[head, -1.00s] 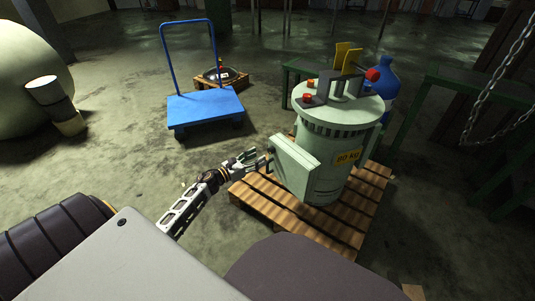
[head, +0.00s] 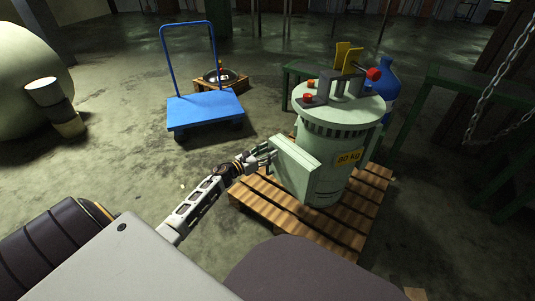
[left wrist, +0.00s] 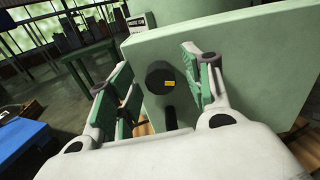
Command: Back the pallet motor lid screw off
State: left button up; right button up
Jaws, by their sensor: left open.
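The pale green motor (head: 345,125), marked "80 KG", stands upright on a wooden pallet (head: 290,219). Its box-like lid (head: 305,170) faces left, and the lid's flat face fills much of the left wrist view (left wrist: 255,55). A black round screw head (left wrist: 160,76) with a small yellow label sits in front of that face. My left gripper (head: 265,154) is beside the lid. In the left wrist view (left wrist: 160,92) its green-padded fingers are open on either side of the screw, with gaps visible. The screw is hidden in the head view. My right gripper is not in view.
A blue trolley (head: 205,108) stands at the back left, with a low wooden crate (head: 222,83) behind it. A green table frame (head: 455,90) and a hanging chain (head: 490,85) are to the right. The floor left of the pallet is clear.

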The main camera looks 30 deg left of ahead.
pick_arm(q)
jog(key=c, duration=1)
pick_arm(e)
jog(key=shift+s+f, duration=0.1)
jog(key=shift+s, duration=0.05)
